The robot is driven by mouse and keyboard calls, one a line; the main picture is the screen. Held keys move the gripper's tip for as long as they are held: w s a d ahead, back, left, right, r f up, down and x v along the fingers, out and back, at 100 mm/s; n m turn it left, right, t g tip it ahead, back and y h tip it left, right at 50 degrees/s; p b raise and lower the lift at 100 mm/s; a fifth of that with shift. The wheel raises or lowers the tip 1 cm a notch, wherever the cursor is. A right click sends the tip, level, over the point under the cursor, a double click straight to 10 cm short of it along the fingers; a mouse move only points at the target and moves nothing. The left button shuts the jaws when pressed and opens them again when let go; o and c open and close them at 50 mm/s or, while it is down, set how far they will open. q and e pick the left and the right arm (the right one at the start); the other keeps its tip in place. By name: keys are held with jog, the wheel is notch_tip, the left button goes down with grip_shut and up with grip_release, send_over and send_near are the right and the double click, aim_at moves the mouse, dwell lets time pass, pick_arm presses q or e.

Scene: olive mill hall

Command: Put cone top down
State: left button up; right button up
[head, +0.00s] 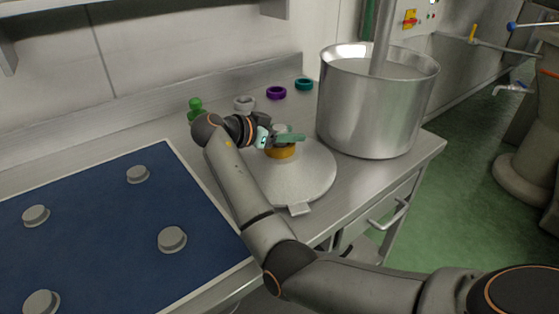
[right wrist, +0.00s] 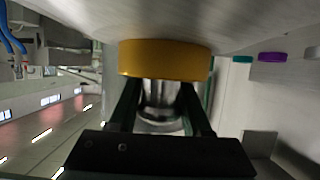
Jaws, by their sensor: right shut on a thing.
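My right gripper (head: 287,136) is shut on a silvery metal piece (right wrist: 160,96) between its two fingers in the right wrist view. This may be the cone, but its full shape and which end is up are hidden by the fingers. A yellow-orange round piece (head: 281,152) sits directly below the fingers, over a round grey plate (head: 312,178) with a small tab at its front. In the right wrist view the yellow piece (right wrist: 165,60) lies between the metal part and a pale grey surface. I cannot tell whether it touches that surface. My left gripper is not in view.
A large steel pot (head: 365,115) stands right of the plate. A green piece (head: 195,106), a grey ring (head: 244,103), a purple ring (head: 276,92) and a teal ring (head: 304,84) line the back. A blue mat (head: 90,220) with several grey knobs lies left.

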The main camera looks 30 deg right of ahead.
grip_shut()
dwell(0.6)
jog(key=shift+r, duration=0.2)
